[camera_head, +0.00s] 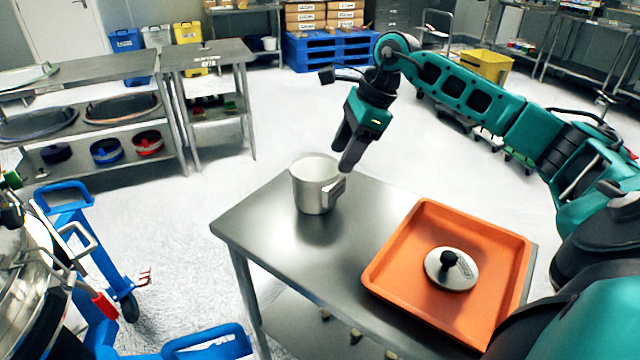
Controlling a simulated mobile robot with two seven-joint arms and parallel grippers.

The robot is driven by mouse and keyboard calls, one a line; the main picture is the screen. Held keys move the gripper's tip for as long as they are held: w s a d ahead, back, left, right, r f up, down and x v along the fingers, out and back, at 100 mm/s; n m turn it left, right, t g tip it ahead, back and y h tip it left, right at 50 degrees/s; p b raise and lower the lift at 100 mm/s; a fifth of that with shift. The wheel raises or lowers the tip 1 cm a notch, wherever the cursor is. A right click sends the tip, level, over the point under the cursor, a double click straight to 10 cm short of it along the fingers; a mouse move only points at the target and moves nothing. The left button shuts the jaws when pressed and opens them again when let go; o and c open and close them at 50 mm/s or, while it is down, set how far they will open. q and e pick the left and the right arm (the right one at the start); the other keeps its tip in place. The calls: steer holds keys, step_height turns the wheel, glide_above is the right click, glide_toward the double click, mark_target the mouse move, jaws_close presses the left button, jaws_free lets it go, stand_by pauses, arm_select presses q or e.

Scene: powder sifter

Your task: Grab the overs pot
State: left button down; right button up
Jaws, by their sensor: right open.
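The overs pot (313,186) is a light metal mug-shaped pot standing upright on the left part of the steel table, with its handle toward the right. My right gripper (346,157) is above and just right of the pot, fingers pointing down near its rim and handle. It is open, with nothing seen between its fingers. I cannot tell whether a finger touches the handle. My left gripper is not clearly in view.
An orange tray (400,244) lies on the right of the steel table (262,228), with a round metal lid (451,268) with a black knob in it. A blue trolley (92,262) stands at the left. The table between pot and tray is clear.

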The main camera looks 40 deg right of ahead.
mark_target(324, 188)
steer(key=x, duration=1.1)
steer(key=shift+s+a, duration=0.1)
steer(key=shift+c, duration=0.2)
jaws_close()
